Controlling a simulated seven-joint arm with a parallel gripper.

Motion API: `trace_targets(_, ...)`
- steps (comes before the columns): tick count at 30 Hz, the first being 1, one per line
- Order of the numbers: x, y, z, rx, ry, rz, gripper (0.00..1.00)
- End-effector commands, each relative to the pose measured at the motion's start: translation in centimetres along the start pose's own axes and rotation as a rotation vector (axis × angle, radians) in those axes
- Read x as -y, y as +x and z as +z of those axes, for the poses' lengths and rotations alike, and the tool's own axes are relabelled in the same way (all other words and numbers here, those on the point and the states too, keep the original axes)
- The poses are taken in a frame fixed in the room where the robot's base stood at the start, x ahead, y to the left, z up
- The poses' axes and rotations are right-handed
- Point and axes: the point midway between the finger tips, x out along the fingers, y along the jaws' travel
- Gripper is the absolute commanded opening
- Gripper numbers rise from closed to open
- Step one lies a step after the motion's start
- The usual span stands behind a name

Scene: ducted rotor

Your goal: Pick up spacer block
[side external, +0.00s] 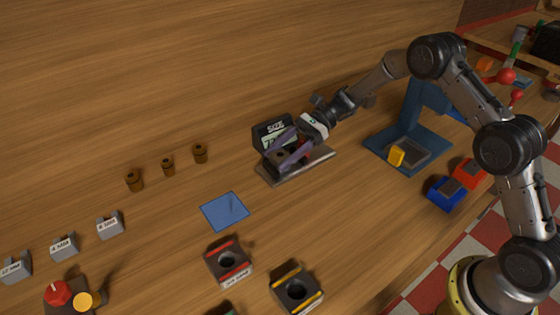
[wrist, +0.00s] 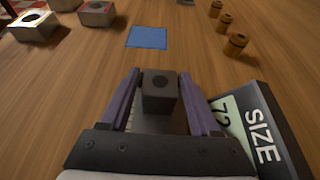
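A dark grey block with a round hole in its top, likely the spacer block (wrist: 159,98), stands on a metal plate by the size display. My gripper (wrist: 161,73) has its two purple fingers spread, one on each side of this block, with a narrow gap visible on both sides. In the side external view my gripper (side external: 272,157) reaches down over the plate (side external: 318,162), and the fingers partly hide the block. The black display (side external: 270,131) reads "SIZE" with a number partly hidden; in the wrist view it stands close to the right finger.
A blue square (side external: 225,211) lies on the open wooden table. Three brown knobs (side external: 167,167) and several labelled grey blocks (side external: 63,247) stand to the left. Holed blocks with red (side external: 228,263) and yellow (side external: 297,291) stripes are in front. A blue stand (side external: 425,120) is at right.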

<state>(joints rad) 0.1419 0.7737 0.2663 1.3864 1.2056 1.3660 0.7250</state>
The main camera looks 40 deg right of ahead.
Motion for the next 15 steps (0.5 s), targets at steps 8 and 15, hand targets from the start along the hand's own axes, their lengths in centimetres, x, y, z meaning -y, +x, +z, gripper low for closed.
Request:
trace_targets(8,0.00,-0.03,0.00,0.000,0.000,0.000,0.11)
trace_targets(15,0.02,-0.05,0.04,0.000,-0.001,0.000,0.00)
